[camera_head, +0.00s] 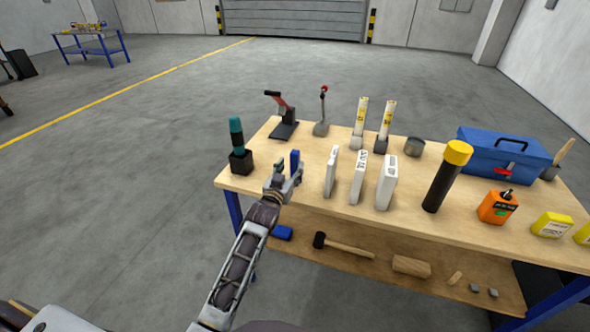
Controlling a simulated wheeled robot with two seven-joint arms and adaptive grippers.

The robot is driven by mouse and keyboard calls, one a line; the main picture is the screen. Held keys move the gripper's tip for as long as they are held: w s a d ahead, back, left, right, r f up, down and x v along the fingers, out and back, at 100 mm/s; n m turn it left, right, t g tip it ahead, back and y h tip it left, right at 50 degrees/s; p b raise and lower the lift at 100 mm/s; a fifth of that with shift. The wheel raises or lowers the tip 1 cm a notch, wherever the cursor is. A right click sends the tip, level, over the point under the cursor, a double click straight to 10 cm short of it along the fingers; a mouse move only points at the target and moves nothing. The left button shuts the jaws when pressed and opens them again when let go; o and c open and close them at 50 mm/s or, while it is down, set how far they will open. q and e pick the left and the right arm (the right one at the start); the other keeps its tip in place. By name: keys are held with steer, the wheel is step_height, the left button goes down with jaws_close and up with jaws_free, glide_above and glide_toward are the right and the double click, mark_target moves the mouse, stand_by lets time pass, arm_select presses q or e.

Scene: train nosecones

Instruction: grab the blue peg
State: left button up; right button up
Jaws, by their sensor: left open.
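A small upright blue peg (294,160) stands near the left front part of the workbench top (310,205). My left gripper (288,170) is at the peg, its fingers apart. The peg's upper part shows between or just behind the fingers, and its lower part is hidden by them. I cannot tell whether a finger touches it. My right gripper is not in view.
A teal-handled tool in a black block (240,160) stands left of my gripper. White boxes (357,177) stand close to its right. Clamps (283,119), a black-and-yellow cylinder (447,176) and a blue toolbox (502,153) are farther off. A mallet (345,246) lies on the lower shelf.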

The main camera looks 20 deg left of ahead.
mark_target(294, 162)
arm_select(q)
steer(key=shift+w, duration=0.1)
steer(key=shift+w+r, duration=0.1)
steer(key=shift+w, duration=0.65)
steer(key=shift+w+d, duration=0.1)
steer(key=shift+w, duration=1.65)
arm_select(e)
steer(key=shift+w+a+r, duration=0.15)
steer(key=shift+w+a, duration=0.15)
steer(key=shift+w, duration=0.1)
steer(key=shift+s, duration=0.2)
arm_select(q)
steer(key=c, duration=0.4)
jaws_close()
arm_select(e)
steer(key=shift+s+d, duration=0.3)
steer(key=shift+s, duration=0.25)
